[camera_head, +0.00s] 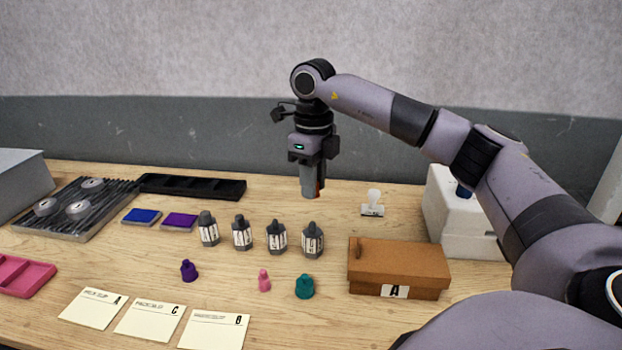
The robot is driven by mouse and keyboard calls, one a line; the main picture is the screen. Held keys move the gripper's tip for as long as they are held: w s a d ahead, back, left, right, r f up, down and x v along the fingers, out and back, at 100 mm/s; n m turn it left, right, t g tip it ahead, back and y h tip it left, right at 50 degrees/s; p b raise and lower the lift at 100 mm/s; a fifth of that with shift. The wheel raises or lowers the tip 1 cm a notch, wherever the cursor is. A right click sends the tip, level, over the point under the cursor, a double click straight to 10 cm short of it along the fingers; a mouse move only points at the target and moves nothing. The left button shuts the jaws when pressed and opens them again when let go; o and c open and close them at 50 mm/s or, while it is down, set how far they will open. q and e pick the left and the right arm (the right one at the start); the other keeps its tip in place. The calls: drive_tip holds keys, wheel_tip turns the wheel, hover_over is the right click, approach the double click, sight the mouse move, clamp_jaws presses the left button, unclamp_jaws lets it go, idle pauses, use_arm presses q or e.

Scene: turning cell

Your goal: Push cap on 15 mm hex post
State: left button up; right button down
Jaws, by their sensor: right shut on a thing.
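Several dark grey posts with white labels stand in a row mid-table: one at the left (208,229), two in the middle (242,233) (276,238), and one at the right (313,241). I cannot read their sizes. A purple cap (189,271), a pink cap (264,281) and a teal cap (304,287) stand in front of them. My right gripper (313,190) points down above and behind the rightmost post, apart from it. My left gripper is not in view.
A brown box (398,270) marked A and a white block (455,225) stand at the right. A small white stamp-like piece (373,205) lies behind. A ribbed tray (75,215), black tray (190,187), pink tray (25,277) and paper cards (150,318) occupy the left and front.

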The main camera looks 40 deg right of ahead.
sight(313, 223)
drive_tip(key=shift+f+b, duration=0.6)
drive_tip(key=shift+f, duration=0.5)
wheel_tip(313, 223, down, 2)
drive_tip(key=shift+f+b, duration=0.25)
drive_tip(key=shift+b, duration=0.95)
drive_tip(key=shift+f, duration=0.75)
drive_tip(key=shift+f, duration=0.65)
idle(0.4)
drive_tip(key=shift+c, duration=1.8)
unclamp_jaws()
